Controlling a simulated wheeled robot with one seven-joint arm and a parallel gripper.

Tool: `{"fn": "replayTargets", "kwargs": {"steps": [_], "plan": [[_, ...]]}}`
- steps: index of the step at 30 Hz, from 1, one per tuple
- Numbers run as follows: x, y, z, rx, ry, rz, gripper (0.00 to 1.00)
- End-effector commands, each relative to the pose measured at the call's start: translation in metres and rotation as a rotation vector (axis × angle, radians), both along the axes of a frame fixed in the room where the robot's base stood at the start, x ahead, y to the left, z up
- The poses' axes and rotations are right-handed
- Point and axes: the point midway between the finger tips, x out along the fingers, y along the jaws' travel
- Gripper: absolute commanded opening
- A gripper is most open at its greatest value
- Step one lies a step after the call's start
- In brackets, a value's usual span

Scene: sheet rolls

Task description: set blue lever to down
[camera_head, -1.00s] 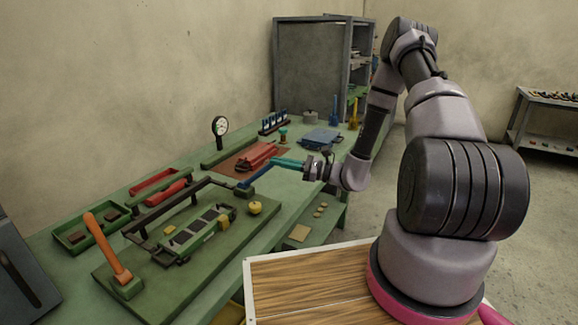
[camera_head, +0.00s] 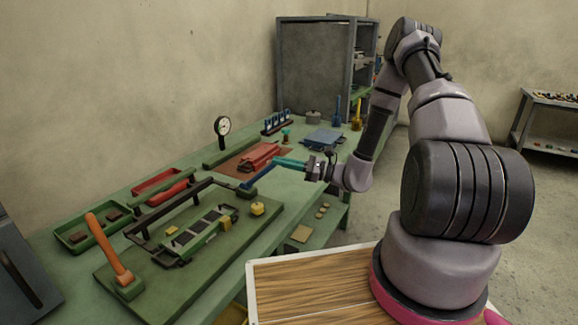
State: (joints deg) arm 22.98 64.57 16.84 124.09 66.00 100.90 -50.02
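The blue lever (camera_head: 258,177) is a dark blue bar at the far right end of the green fixture board (camera_head: 185,268) on the workbench. It lies low and slants up to the right from its base. My gripper (camera_head: 279,163) has teal fingers and reaches in from the right. Its fingertips are at or very close to the lever's upper end. I cannot tell whether they touch it or how far apart they are.
An orange lever (camera_head: 107,248) stands tilted at the board's near left. A dark handle rail (camera_head: 170,209) and a yellow knob (camera_head: 257,208) lie nearby. A red vise-like block (camera_head: 258,156) and a dial gauge (camera_head: 222,127) are behind the lever.

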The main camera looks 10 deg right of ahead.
Motion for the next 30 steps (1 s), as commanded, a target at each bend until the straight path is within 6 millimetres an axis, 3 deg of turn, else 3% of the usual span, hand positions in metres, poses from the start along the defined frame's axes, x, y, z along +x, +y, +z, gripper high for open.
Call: {"fn": "replayTargets", "kwargs": {"steps": [1, 3, 7, 8, 9, 30], "plan": [[0.004, -0.005, -0.013, -0.028, 0.007, -0.019, 0.0], [0.004, -0.005, -0.013, -0.027, 0.008, -0.019, 0.0], [0.004, -0.005, -0.013, -0.026, 0.008, -0.017, 0.45], [0.002, -0.002, -0.005, -0.009, 0.003, -0.006, 0.46], [0.002, -0.002, -0.005, -0.008, 0.003, -0.007, 0.55], [-0.024, -0.039, -0.001, 0.0, 0.001, -0.002, 0.55]]}}
